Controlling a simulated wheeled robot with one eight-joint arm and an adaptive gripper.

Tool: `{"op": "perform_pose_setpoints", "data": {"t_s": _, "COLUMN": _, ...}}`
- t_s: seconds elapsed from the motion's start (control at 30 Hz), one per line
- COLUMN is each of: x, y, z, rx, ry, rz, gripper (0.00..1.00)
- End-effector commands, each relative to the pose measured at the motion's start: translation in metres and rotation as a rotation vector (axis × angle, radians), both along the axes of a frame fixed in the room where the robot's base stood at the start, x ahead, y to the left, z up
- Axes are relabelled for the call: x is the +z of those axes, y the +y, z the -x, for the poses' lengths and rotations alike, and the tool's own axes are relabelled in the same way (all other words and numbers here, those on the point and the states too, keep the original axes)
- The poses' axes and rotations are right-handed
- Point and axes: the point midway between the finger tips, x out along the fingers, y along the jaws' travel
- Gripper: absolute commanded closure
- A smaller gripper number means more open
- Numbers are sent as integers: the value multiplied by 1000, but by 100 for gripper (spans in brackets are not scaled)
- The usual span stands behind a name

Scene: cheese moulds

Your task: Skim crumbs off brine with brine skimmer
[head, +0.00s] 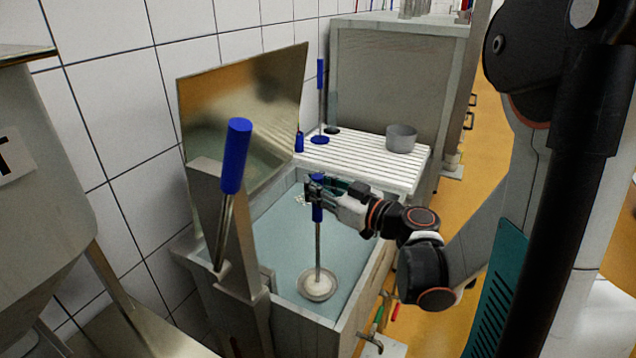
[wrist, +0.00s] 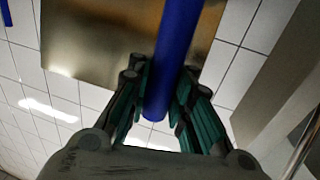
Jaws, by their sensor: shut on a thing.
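My gripper (head: 318,190) is shut on the blue handle of the brine skimmer (head: 318,245). In the wrist view the handle (wrist: 172,70) runs between my gripper's teal-padded fingers (wrist: 160,105). The skimmer hangs nearly upright, its metal rod leading down to a round dish at the near end of the tank. The dish is at or in the pale blue brine (head: 275,240); its exact depth is unclear. Something whitish shows in the dish, and I cannot tell whether it is crumbs. Small white crumbs (head: 300,199) show at the far end of the brine, partly behind my gripper.
A second blue-handled tool (head: 235,155) stands upright at the tank's left side. A metal panel (head: 245,100) rises behind the tank. Beyond it, a white slatted board (head: 350,163) holds a grey pot (head: 401,138) and a small blue item (head: 299,142).

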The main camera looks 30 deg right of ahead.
Motion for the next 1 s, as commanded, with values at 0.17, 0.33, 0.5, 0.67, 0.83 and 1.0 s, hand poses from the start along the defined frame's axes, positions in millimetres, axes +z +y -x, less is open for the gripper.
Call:
{"op": "perform_pose_setpoints", "data": {"t_s": 0.17, "x": 0, "y": 5, "z": -11, "rx": 2, "ry": -1, "rz": 0, "gripper": 100}}
{"op": "perform_pose_setpoints", "data": {"t_s": 0.33, "x": 0, "y": 11, "z": -20, "rx": 3, "ry": -1, "rz": 0, "gripper": 100}}
{"op": "perform_pose_setpoints", "data": {"t_s": 0.5, "x": 1, "y": 20, "z": -34, "rx": 4, "ry": -1, "rz": 0, "gripper": 100}}
{"op": "perform_pose_setpoints", "data": {"t_s": 0.67, "x": 1, "y": 29, "z": -52, "rx": 3, "ry": -1, "rz": 0, "gripper": 100}}
{"op": "perform_pose_setpoints", "data": {"t_s": 0.83, "x": 1, "y": 39, "z": -70, "rx": 4, "ry": -1, "rz": 0, "gripper": 100}}
{"op": "perform_pose_setpoints", "data": {"t_s": 1.0, "x": 1, "y": 50, "z": -87, "rx": 4, "ry": -1, "rz": 0, "gripper": 100}}
